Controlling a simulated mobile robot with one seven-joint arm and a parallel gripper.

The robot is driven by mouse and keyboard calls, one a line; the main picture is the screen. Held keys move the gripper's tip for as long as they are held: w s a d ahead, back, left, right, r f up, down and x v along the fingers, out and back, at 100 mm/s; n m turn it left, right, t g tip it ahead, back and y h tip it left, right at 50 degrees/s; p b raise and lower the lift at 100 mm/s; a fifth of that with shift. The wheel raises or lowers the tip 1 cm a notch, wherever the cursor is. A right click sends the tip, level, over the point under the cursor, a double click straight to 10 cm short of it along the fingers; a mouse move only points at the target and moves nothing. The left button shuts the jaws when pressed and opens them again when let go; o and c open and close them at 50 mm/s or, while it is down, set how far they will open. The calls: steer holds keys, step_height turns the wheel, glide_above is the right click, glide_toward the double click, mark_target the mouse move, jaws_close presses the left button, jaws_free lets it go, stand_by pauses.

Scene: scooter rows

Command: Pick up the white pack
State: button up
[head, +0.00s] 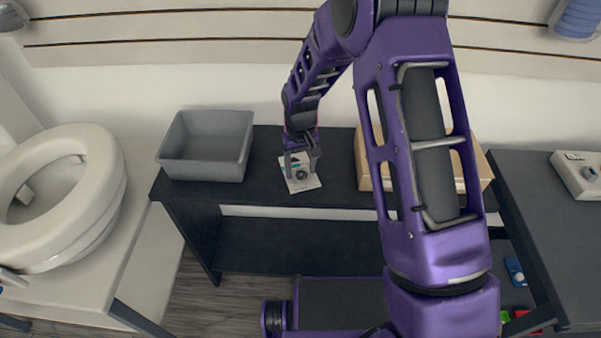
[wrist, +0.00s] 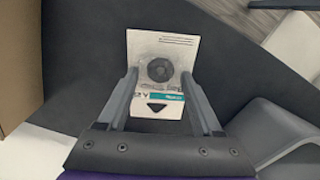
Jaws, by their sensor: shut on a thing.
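The white pack (head: 300,183) lies at the dark table's top, between the grey bin and the cardboard box, in the head view. It is a flat white card with a dark round part and a teal stripe. In the wrist view the white pack (wrist: 160,48) shows between the fingers, its far end sticking out past them. My gripper (head: 301,163) is over the pack and shut on it, with one finger at each side; it also shows in the wrist view (wrist: 159,82). I cannot tell whether the pack is clear of the table.
A grey bin (head: 205,178) stands to the left on the dark table (head: 262,160). A cardboard box (head: 366,178) stands to the right, partly behind my arm. A white toilet (head: 95,215) is at the far left. A dark counter (head: 540,215) is at the right.

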mark_target(300, 169)
steer(key=shift+c, duration=1.1)
step_height(300, 169, up, 10)
steer(key=p, duration=0.1)
stand_by(0.5)
